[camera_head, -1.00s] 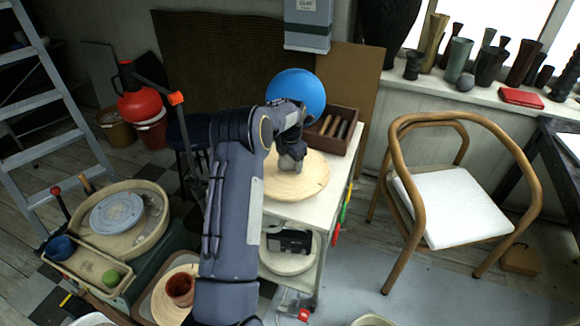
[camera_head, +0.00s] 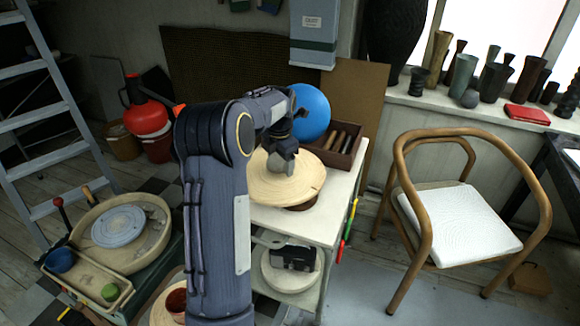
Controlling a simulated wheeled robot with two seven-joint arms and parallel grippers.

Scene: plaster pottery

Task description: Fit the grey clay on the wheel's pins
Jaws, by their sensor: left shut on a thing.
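My left gripper (camera_head: 284,157) is shut on the grey clay (camera_head: 281,167), a small lump mostly covered by the fingers. The clay sits on a round pale wooden disc (camera_head: 305,183) over the white cart top. A dark brownish patch shows under the disc's front edge, and the disc looks slightly raised there. The potter's wheel, with its blue-grey round head (camera_head: 118,227), stands at the left in a cream basin. No pins can be made out on it at this size. My right gripper is out of view.
A blue ball (camera_head: 311,112) and a wooden tool box (camera_head: 341,150) are close behind the gripper on the white cart (camera_head: 340,205). A wooden armchair (camera_head: 460,215) stands at the right.

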